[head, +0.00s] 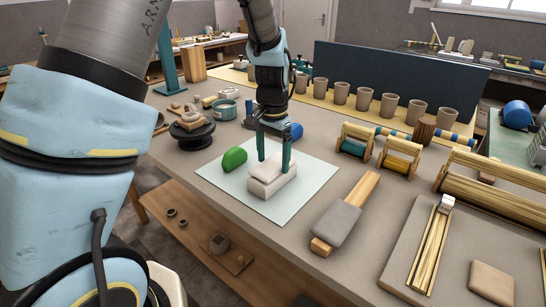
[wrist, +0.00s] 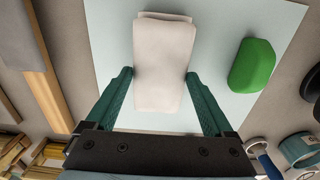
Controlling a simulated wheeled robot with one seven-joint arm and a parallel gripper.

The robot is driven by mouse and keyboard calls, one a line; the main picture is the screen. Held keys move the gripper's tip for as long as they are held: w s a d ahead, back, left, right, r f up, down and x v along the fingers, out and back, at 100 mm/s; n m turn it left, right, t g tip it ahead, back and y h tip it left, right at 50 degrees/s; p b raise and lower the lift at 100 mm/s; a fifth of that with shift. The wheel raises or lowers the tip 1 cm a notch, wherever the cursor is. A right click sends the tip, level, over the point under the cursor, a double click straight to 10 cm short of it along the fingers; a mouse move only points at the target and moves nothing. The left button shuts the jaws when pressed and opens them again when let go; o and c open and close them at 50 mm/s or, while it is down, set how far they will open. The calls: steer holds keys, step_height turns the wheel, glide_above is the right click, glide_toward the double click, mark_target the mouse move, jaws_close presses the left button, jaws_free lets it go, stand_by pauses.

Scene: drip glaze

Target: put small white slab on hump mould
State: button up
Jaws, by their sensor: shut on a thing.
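The small white slab (head: 268,169) lies between my gripper's fingers, over a pale block of about the same outline on the light blue sheet. It also shows in the wrist view (wrist: 163,65), with a second edge just beyond its far end. My gripper (head: 274,166) points down with its green fingers on the slab's two long sides, shut on it. A rounded green block (head: 234,158), perhaps a hump mould, sits left of the slab, apart from it; it is on the right in the wrist view (wrist: 252,64). I cannot tell whether the slab touches the pale block.
The light blue sheet (head: 292,203) has bare room around the slab. A wooden-handled grey tool (head: 338,222) lies to the right. Wood-framed rollers (head: 398,158) and a row of brown cups (head: 363,99) stand behind. A dark turntable (head: 192,138) stands at left.

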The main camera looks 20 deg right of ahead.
mark_target(273, 165)
steer(key=shift+f, duration=0.2)
steer(key=o, duration=1.3)
steer(key=shift+r, duration=0.1)
steer(key=shift+c, duration=0.2)
step_height(273, 165, up, 12)
steer(key=b, duration=0.2)
steer(key=w+a+f+n, duration=0.25)
steer(key=a+n, duration=0.25)
steer(key=a, duration=1.1)
steer(key=s+a+f+n, duration=0.2)
steer(key=s+a+n, duration=0.1)
steer(key=a, duration=0.4)
steer(key=s+a+f+n+t, duration=0.1)
steer(key=s+a+f+n, duration=0.1)
steer(key=a, duration=0.5)
steer(key=shift+s+f+n+t, duration=0.35)
steer(key=shift+s+n, duration=0.15)
steer(key=shift+s, duration=0.25)
steer(key=shift+a, duration=0.1)
